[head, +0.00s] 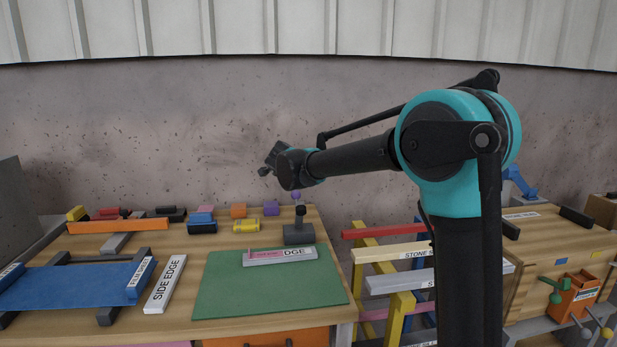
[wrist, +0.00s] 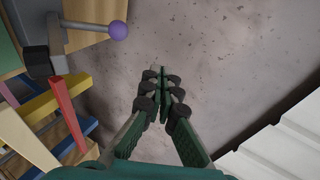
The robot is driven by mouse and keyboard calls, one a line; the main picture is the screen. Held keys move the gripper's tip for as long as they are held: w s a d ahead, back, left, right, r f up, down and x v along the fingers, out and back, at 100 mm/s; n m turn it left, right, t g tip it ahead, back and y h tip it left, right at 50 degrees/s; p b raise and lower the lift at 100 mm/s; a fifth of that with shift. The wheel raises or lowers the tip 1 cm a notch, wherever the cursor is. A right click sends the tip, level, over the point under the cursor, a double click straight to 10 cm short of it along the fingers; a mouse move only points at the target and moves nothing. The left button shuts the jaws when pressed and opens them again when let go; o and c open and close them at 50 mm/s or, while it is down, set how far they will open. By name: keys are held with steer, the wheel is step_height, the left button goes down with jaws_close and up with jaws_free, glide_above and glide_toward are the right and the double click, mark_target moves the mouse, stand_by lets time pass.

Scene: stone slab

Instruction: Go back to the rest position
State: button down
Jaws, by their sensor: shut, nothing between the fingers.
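My gripper (wrist: 159,70) shows in the wrist view with its green and black fingers together and nothing between them. It points at the speckled grey wall and is clear of every object. In the head view my arm is raised and reaches left, with the gripper end (head: 272,160) above the back edge of the workbench. The fingertips are small and dark there.
The wooden workbench (head: 330,310) holds a green mat (head: 220,290), a pink-and-white edge piece (head: 280,256), a white SIDE EDGE bar (head: 165,284), a blue slab (head: 70,285) and several small coloured blocks. A rack of coloured bars (head: 390,255) stands right of it. The air around my gripper is free.

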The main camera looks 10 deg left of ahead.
steer(key=s+d+r+n+t+y, duration=0.3)
steer(key=s+d+r+n+y, duration=0.25)
steer(key=d+n, duration=0.4)
steer(key=s+d+f+n+g+h, duration=0.2)
steer(key=s+d+f+g, duration=0.2)
steer(key=s+d+f, duration=0.5)
steer(key=s+d+f+n+g+h, duration=0.2)
steer(key=s+d+f+g, duration=0.2)
steer(key=s+d+f, duration=0.5)
steer(key=s+d+f+n+g+h, duration=0.2)
steer(key=s+d+f+g, duration=0.2)
steer(key=s+d+f, duration=0.5)
steer(key=s+f, duration=0.8)
steer(key=shift+s+d+f, duration=0.15)
steer(key=shift+s+f, duration=0.05)
steer(key=shift+h, duration=0.25)
